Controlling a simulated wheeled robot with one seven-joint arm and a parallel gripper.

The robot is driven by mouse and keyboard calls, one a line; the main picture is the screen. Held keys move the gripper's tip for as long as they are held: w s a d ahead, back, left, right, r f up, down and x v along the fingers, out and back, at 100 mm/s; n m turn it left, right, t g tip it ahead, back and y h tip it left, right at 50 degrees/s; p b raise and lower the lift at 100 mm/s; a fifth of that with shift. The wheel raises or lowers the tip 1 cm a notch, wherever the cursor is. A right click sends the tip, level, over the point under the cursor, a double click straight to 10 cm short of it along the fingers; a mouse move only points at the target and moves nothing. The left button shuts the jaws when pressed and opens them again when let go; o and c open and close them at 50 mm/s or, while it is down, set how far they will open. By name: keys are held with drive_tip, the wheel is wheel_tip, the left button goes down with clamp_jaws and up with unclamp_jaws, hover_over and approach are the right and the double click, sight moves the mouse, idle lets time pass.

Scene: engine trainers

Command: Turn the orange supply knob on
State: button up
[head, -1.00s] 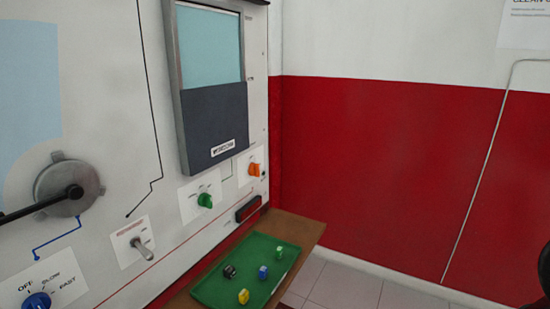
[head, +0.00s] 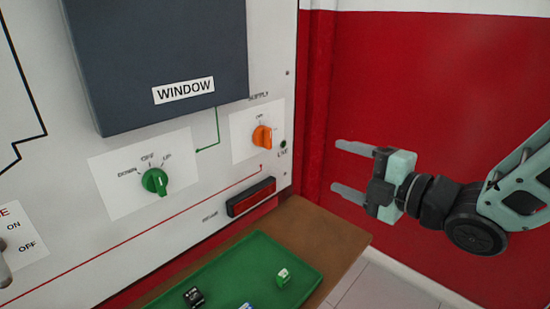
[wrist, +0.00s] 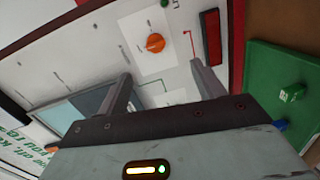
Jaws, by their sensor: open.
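The orange supply knob (head: 262,137) sits on a white label plate (head: 243,148) at the right end of the panel, under the word SUPPLY. Its grip looks close to upright in the head view. The knob also shows in the wrist view (wrist: 155,43), ahead of and between the two fingers. My gripper (head: 343,168) is to the right of the knob, apart from it, with its two fingers pointing left toward the panel. The gripper is open and empty. In the wrist view my gripper (wrist: 165,85) shows both fingers spread wide.
A green knob (head: 155,181) is left of the supply knob, below the WINDOW screen (head: 160,55). A dark red lamp (head: 251,196) is below. A wooden shelf (head: 335,235) with a green tray (head: 300,255) of small blocks juts out underneath. Space before the knob looks clear.

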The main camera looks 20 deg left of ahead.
drive_tip(key=n+y, duration=0.1)
drive_tip(key=n, duration=0.1)
drive_tip(key=p, duration=0.2)
approach(270, 140)
drive_tip(key=shift+g, duration=0.3)
drive_tip(key=x, duration=0.8)
drive_tip(key=shift+w+a+r, duration=0.1)
drive_tip(key=shift+w+a, duration=0.15)
drive_tip(key=shift+w, duration=0.1)
drive_tip(key=c, duration=1)
